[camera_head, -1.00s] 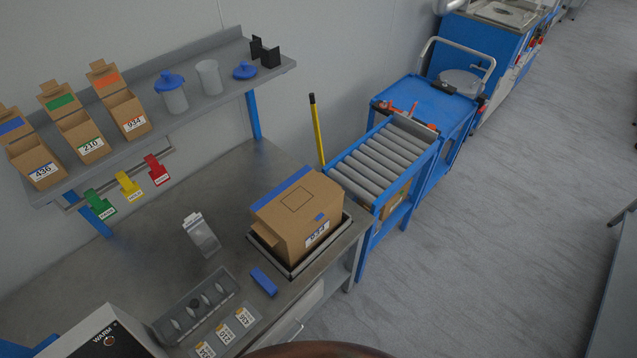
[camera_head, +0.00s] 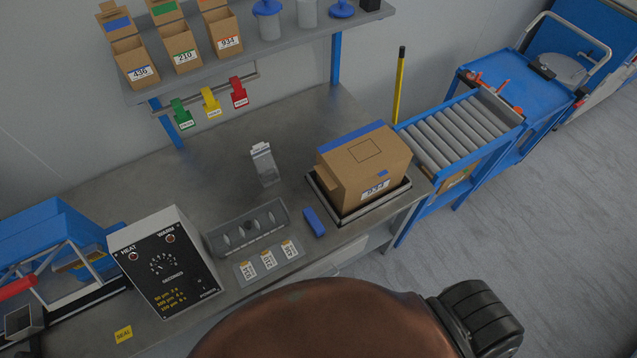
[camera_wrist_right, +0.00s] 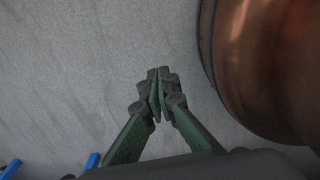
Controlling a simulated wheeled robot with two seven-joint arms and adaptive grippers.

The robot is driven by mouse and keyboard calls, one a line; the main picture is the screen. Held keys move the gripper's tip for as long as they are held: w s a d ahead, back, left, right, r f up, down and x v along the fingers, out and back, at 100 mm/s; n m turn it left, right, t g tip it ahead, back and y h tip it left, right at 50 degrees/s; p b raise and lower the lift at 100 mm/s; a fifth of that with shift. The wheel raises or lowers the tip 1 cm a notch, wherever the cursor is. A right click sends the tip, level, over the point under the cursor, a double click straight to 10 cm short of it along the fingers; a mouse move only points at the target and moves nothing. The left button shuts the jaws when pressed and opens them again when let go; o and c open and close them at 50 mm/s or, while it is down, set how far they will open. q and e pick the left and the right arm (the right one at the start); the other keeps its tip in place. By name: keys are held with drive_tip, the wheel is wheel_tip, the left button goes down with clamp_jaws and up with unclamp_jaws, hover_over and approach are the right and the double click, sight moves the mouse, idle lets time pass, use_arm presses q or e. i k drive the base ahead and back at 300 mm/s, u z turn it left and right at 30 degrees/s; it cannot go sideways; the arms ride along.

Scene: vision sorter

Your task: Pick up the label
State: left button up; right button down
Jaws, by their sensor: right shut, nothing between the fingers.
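Several white labels with printed numbers and orange marks, such as the middle label (camera_head: 269,259), lie on a flat grey holder (camera_head: 256,278) at the front of the bench. They are too small to read surely. My right gripper (camera_wrist_right: 157,96) shows in the right wrist view, its fingers shut and empty, over bare grey floor and away from the labels. My left gripper is in neither view.
A black-faced control box (camera_head: 166,262) stands left of the labels. A slotted grey rack (camera_head: 247,229), a blue block (camera_head: 314,222) and a cardboard box (camera_head: 362,165) lie behind and right. Coloured tags (camera_head: 211,101) hang below the shelf (camera_head: 262,49).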

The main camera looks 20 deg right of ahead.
sight(248, 269)
drive_tip(key=u, duration=1.3)
drive_tip(key=k, duration=1.4)
drive_tip(key=z, duration=1.65)
